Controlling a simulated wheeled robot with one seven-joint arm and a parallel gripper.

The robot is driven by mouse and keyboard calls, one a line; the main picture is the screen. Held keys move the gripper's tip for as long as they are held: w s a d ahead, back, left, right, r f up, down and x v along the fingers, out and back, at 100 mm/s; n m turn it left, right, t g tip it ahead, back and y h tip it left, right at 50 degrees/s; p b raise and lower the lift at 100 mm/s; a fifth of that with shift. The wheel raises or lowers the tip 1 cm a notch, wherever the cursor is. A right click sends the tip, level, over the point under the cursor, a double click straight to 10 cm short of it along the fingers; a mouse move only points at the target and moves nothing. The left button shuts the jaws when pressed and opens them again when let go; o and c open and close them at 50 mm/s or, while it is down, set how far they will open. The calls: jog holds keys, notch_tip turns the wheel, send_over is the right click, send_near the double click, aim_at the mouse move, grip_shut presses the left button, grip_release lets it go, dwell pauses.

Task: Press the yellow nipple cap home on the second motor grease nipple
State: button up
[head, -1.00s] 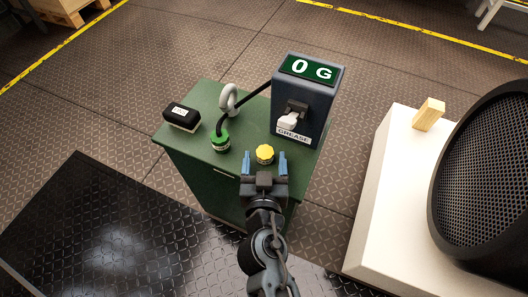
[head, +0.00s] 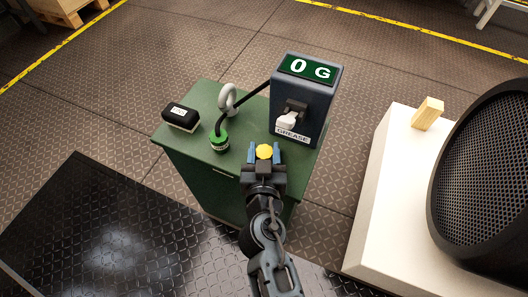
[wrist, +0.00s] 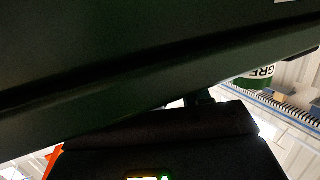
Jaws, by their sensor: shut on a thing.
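My gripper (head: 265,154) is at that edge, with one blue finger on each side of the cap. It is shut on the cap. The cap's lower part is hidden by my gripper. The wrist view shows mostly a dark surface, and the cap is not clear there. I cannot make out the second motor grease nipple in these frames.
A grease dispenser (head: 304,98) reading 0 G stands behind the cap.

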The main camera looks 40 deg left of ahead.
aim_at(269, 154)
jog(key=shift+c, duration=0.6)
jog(key=shift+r+p, duration=0.35)
jog(key=shift+r, duration=0.25)
jog(key=r+p, duration=0.1)
jog(key=r, duration=0.1)
jog(key=d+r+p, duration=0.1)
jog(key=r, duration=0.1)
jog(key=shift+d, duration=0.2)
jog(key=d+r+p, duration=0.5)
jog(key=d+p, duration=0.2)
jog(key=d, duration=0.3)
jog(key=shift+s+d+r, duration=0.15)
jog(key=shift+s+r, duration=0.1)
jog(key=shift+r, duration=0.15)
